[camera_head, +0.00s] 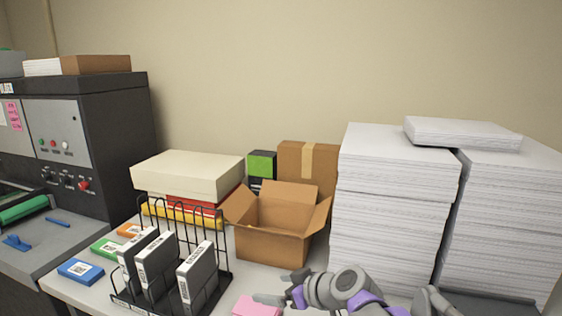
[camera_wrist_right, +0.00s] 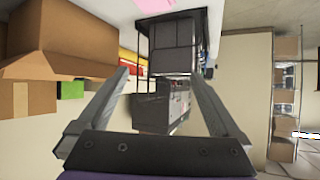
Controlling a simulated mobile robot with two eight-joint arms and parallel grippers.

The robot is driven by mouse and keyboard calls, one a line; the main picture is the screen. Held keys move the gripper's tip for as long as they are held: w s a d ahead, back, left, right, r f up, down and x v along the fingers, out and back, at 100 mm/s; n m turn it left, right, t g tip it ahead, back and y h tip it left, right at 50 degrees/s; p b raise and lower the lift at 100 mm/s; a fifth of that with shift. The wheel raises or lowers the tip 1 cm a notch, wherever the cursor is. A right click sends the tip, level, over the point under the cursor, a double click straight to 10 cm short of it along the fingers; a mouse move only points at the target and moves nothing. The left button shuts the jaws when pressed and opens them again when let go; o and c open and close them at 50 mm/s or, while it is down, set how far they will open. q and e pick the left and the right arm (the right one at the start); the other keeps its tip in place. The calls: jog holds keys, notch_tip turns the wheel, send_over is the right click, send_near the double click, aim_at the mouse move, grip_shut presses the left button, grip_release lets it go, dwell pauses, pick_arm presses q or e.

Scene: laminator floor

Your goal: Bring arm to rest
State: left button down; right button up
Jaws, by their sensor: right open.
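My right arm enters at the bottom of the head view, grey with purple parts. Its gripper (camera_head: 282,287) is just in front of the open cardboard box, above the table. In the right wrist view the two fingers of the right gripper (camera_wrist_right: 158,88) stand wide apart with nothing between them. That view is turned over, and the wire rack (camera_wrist_right: 168,20) shows beyond the fingers. My left gripper is in neither view.
The open cardboard box (camera_head: 272,246), a black wire rack (camera_head: 222,283) with several binders and tall paper stacks (camera_head: 388,235) crowd the table. A pink pad (camera_head: 256,307) lies near the gripper. A dark machine (camera_head: 118,140) stands left.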

jog(key=s+d+f+m+g+h, duration=0.1)
jog(key=s+d+f+m+h, duration=0.3)
jog(key=s+d+f, duration=0.4)
jog(key=s+d+f+m+g+h, duration=0.1)
jog(key=s+d+f+m+h, duration=0.3)
jog(key=s+d+f, duration=0.5)
jog(key=s+d, duration=0.1)
jog(key=s, duration=0.6)
jog(key=shift+m, duration=0.3)
jog(key=shift+f, duration=0.1)
